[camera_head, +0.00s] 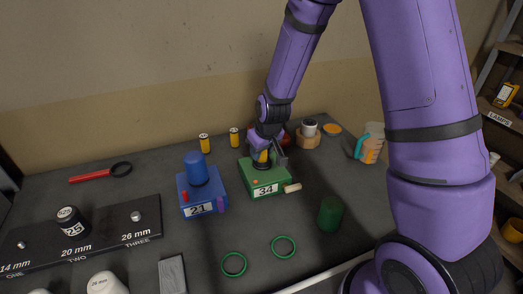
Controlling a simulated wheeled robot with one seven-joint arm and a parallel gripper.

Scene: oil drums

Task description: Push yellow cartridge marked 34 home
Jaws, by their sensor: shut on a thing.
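The yellow cartridge (262,157) stands upright at the top of the green block labelled 34 (265,190), and only a small part of it shows. I cannot read a mark on it or tell how deep it sits. My gripper (265,154) points down over the green block and is shut on the yellow cartridge. The fingers hide most of it. A pale peg (292,188) sticks out at the block's right side.
A blue block labelled 21 (202,194) with a blue cylinder on top stands left of the green block. Two yellow cylinders (204,143) (234,137) stand behind. A green cylinder (330,214) and green rings (284,247) lie in front. A wooden holder (307,137) stands right.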

